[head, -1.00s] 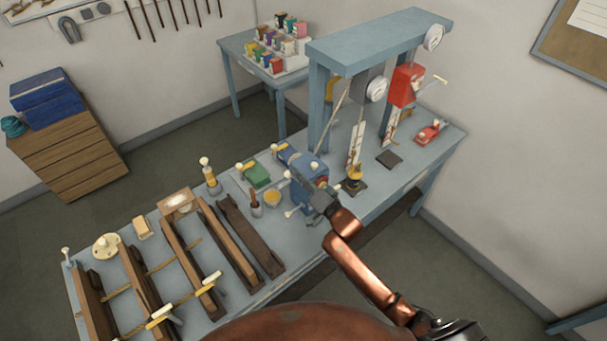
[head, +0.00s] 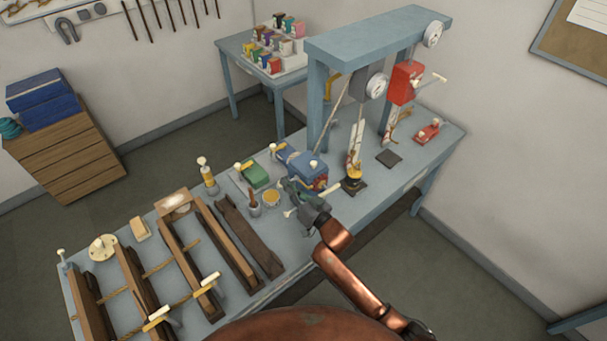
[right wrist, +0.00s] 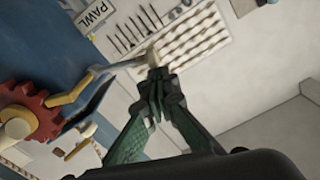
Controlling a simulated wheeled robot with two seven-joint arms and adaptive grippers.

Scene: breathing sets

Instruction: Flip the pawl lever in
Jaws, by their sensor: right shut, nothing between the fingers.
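The blue winch box (head: 302,160) stands on the bench in the head view. A red toothed wheel (right wrist: 30,112) shows on its side in the right wrist view, with a yellowish pawl (right wrist: 72,95) at its teeth; I cannot tell whether they touch. A lever (right wrist: 118,67) runs from beside the pawl to a pale knob (right wrist: 152,58). My right gripper (right wrist: 155,85) is shut and empty, its fingertips close by the knob; contact is unclear. In the head view my right gripper (head: 296,193) is at the winch's front left. My left gripper is not in view.
A PAWL label (right wrist: 97,14) shows in the right wrist view.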

